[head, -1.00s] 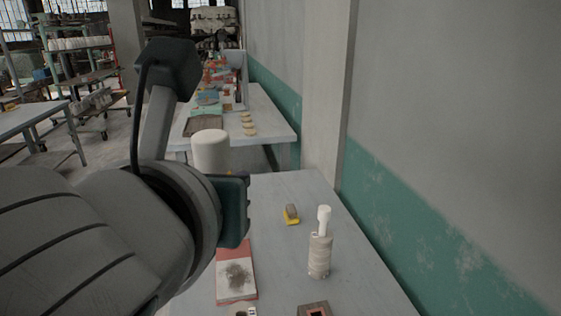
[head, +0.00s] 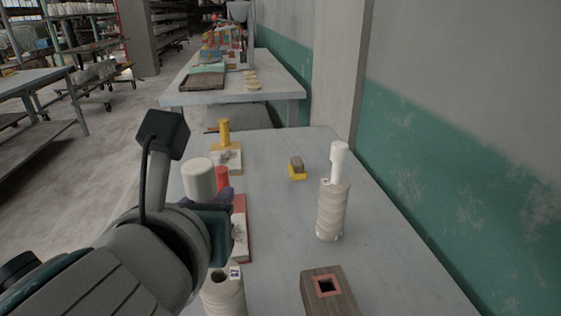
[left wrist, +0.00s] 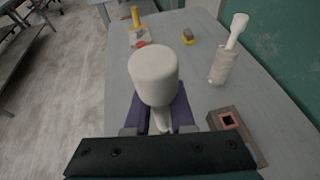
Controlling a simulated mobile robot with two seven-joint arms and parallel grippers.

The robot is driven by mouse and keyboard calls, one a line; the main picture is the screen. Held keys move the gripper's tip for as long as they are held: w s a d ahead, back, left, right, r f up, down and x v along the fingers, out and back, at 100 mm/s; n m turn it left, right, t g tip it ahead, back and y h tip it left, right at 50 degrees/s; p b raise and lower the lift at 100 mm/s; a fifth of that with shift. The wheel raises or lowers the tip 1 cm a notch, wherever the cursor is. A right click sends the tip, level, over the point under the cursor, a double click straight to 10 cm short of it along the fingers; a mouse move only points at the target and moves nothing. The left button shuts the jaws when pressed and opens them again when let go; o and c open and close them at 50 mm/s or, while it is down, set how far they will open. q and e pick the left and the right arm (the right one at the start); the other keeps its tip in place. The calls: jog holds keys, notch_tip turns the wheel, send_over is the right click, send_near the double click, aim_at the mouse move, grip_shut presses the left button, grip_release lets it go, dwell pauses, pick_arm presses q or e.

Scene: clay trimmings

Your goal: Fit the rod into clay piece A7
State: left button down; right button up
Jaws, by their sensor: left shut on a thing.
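My left gripper (head: 222,200) is shut on a white rod (head: 198,180) with a wide, rounded head. In the left wrist view the rod (left wrist: 154,75) is between purple fingers, its narrower shaft pointing down. A ribbed beige clay piece (head: 224,297) with a round hole in its top and a small label stands at the bottom, partly hidden by my gripper. The rod is above and apart from it. Another ribbed clay piece (head: 332,212) stands to the right with a white rod (head: 339,163) in its top. I cannot read either label surely. My right gripper is not in view.
A brown block (head: 344,292) with a pink-rimmed square hole lies at the front. A yellow-and-brown block (head: 297,170), a red peg (head: 222,179) and a yellow peg (head: 224,132) are farther back. The table (head: 275,235) is clear in the middle. A wall bounds the right.

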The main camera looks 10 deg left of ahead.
pick_arm(q)
notch_tip(320, 180, down, 9)
jog(key=b, duration=0.3)
jog(key=shift+r, duration=0.25)
jog(key=c, duration=1.2)
grip_release()
jog(key=shift+b, duration=0.3)
jog(key=o, duration=0.4)
jog(key=shift+o, duration=0.2)
